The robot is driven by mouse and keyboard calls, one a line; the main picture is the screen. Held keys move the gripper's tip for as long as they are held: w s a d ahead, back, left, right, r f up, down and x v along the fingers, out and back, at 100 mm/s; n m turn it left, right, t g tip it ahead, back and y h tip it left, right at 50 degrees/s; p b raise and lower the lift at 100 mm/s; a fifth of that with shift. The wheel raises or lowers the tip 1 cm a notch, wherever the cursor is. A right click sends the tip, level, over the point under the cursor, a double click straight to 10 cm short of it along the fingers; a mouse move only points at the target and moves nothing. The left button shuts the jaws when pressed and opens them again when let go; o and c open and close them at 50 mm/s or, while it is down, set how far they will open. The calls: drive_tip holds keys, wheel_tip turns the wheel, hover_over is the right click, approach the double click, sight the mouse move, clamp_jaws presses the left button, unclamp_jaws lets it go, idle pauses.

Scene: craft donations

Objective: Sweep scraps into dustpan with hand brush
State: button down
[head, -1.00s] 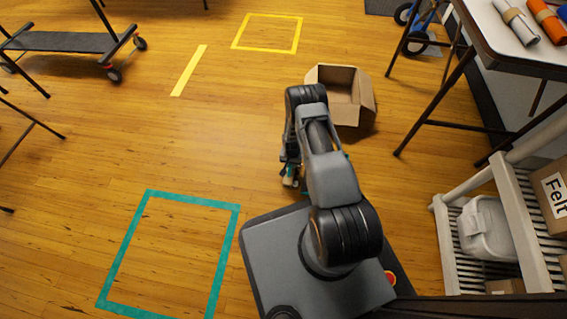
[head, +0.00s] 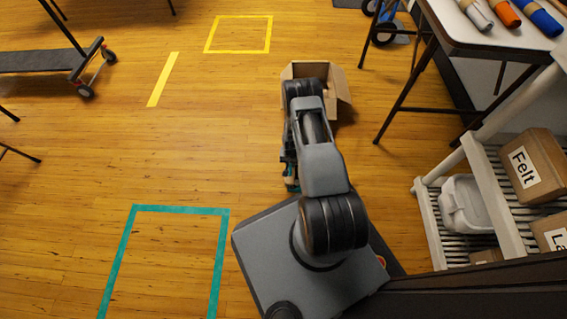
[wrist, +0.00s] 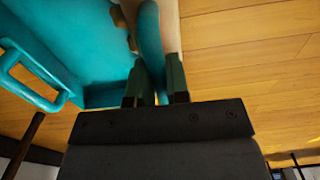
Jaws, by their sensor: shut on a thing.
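My gripper (wrist: 157,85) is shut on a teal handle (wrist: 151,45), which looks like the hand brush's. A pale strip beside the handle may be its bristles; I cannot tell. A wide teal body that looks like the dustpan (wrist: 60,35) fills the upper left of the wrist view, with a looped teal grip (wrist: 22,78) at its left. A small brown piece, perhaps a scrap (wrist: 121,18), shows by the handle. In the head view my gripper (head: 290,182) is low beside my base, mostly hidden by my arm, with a little teal showing.
An open cardboard box (head: 342,92) stands on the floor beyond my arm. A table (head: 470,35) with rolls is at upper right, a shelf (head: 435,225) with a "Felt" box (head: 535,165) at right. A wheeled rack (head: 40,60) is at upper left. Floor left of me is clear, with a teal taped outline (head: 180,210).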

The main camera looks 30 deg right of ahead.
drive_tip(key=shift+s+d+r, duration=0.2)
drive_tip(key=shift+s+d, duration=0.15)
drive_tip(key=shift+d, duration=0.2)
wheel_tip(320, 180, up, 7)
drive_tip(key=d+p, duration=0.1)
drive_tip(key=p, duration=0.2)
drive_tip(key=shift+w+d+p, duration=0.25)
drive_tip(key=shift+w+p, duration=0.1)
drive_tip(key=shift+w, duration=0.1)
idle(0.4)
